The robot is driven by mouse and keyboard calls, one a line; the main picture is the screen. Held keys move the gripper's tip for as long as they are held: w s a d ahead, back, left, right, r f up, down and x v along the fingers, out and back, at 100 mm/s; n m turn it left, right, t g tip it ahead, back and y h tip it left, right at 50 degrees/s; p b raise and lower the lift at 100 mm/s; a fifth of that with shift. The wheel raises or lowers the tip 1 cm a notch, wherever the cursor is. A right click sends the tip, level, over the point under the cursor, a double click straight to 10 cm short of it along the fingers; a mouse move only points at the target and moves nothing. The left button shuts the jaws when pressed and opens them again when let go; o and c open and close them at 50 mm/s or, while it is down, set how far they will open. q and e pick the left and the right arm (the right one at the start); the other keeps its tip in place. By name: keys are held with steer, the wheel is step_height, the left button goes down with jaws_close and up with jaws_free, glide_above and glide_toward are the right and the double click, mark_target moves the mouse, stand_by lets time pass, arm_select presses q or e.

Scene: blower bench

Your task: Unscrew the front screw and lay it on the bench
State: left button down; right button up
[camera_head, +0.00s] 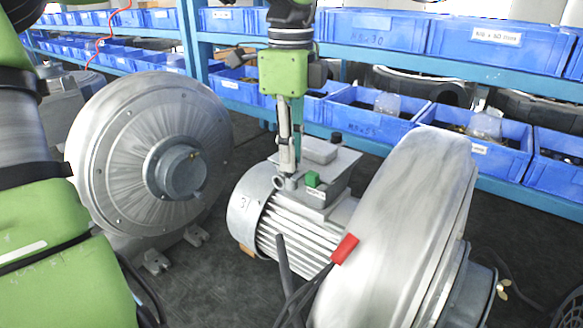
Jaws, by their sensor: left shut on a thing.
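The blower motor (308,237), grey and finned, lies on the dark bench, with a big round fan housing (405,225) in front of it on the right. My left gripper (288,170) points straight down, with its fingertips at the top of the motor beside the terminal box (325,165). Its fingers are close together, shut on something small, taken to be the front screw. The screw itself is hidden by the fingertips, so I cannot tell how far it is out. My right gripper is not in view.
A second blower (140,155) stands at the left. Shelves with blue bins (372,125) stand behind. Bare dark bench (215,268) shows between the two blowers.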

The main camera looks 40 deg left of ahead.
arm_select(q)
steer(key=shift+r+p, duration=0.3)
steer(key=shift+r, duration=0.1)
steer(key=shift+r+p, duration=1.55)
steer(key=shift+r, duration=0.3)
steer(key=shift+f, duration=0.15)
